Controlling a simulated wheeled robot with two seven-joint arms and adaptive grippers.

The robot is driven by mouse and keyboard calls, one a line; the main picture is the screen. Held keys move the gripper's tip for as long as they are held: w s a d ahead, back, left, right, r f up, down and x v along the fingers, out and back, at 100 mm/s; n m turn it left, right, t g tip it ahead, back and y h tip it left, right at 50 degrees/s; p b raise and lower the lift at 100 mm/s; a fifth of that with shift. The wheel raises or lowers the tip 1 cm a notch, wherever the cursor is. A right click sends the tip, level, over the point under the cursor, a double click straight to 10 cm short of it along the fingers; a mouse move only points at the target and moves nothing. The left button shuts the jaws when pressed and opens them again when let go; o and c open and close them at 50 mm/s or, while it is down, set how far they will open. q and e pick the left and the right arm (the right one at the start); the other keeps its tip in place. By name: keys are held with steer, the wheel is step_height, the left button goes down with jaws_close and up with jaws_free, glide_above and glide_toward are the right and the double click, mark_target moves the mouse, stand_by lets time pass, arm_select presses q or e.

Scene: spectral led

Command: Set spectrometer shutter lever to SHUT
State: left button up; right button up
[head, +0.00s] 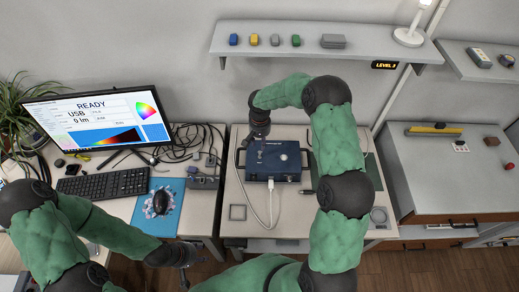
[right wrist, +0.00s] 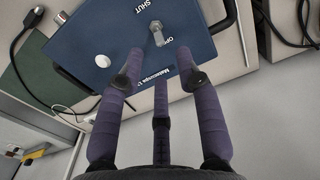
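The spectrometer is a dark blue box (head: 288,172) on the middle table; its top also shows in the right wrist view (right wrist: 75,38). Its grey metal shutter lever (right wrist: 156,33) stands between the SHUT lettering (right wrist: 124,10) and the partly covered OPEN lettering. The lever's tip appears beside OPEN. My right gripper (right wrist: 162,82) has its purple fingers spread with nothing between them, close to the box edge and apart from the lever. In the head view it (head: 257,132) hangs by the box's rear left. My left gripper (head: 187,262) is low at the left, its fingers too small to judge.
A white cable (head: 271,205) runs from the box's front. A shelf (head: 290,52) with small coloured blocks is above. My right arm covers the table's right part.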

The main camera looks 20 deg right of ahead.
mark_target(260, 153)
steer(key=shift+f, duration=2.8)
jaws_close()
